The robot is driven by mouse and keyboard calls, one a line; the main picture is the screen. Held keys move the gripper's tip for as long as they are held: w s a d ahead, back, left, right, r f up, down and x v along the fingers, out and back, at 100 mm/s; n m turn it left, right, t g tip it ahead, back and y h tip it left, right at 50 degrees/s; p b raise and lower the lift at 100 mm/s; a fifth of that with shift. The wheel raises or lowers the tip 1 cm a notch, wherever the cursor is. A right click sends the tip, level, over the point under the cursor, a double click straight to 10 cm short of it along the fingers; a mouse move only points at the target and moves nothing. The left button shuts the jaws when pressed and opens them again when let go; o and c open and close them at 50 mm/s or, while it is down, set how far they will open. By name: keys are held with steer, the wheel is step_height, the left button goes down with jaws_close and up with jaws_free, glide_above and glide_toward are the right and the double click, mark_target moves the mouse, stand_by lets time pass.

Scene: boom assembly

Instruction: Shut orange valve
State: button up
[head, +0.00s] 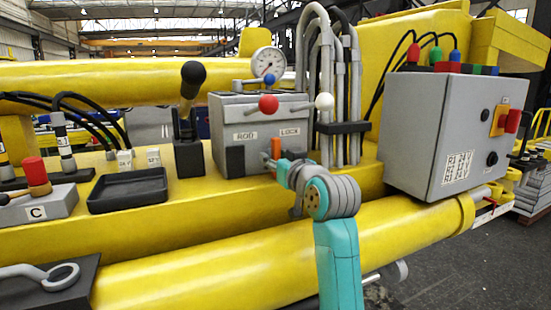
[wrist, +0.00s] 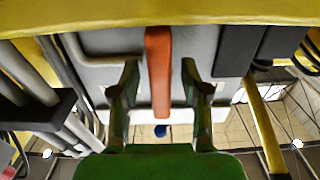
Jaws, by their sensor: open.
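The orange valve handle (head: 276,147) stands at the lower front of the grey box marked ROD and LOCK. In the wrist view the orange handle (wrist: 158,60) is a long upright bar. My gripper (wrist: 159,78) is open, with one finger on each side of the handle. A gap shows between the handle and each finger. In the head view my gripper (head: 274,164) is at the handle's lower part, and my wrist hides much of it. The valve's pivot cannot be made out.
The grey valve box (head: 228,110) carries a red-knobbed lever (head: 268,104), a white-knobbed lever (head: 324,102) and a gauge (head: 268,63). Bent pipes (head: 327,90) rise just right of it. A black lever (head: 192,80) stands left. A large grey control box (head: 430,125) is farther right.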

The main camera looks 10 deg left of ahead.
steer(key=shift+w+a, duration=0.2)
steer(key=shift+w, duration=0.05)
jaws_close()
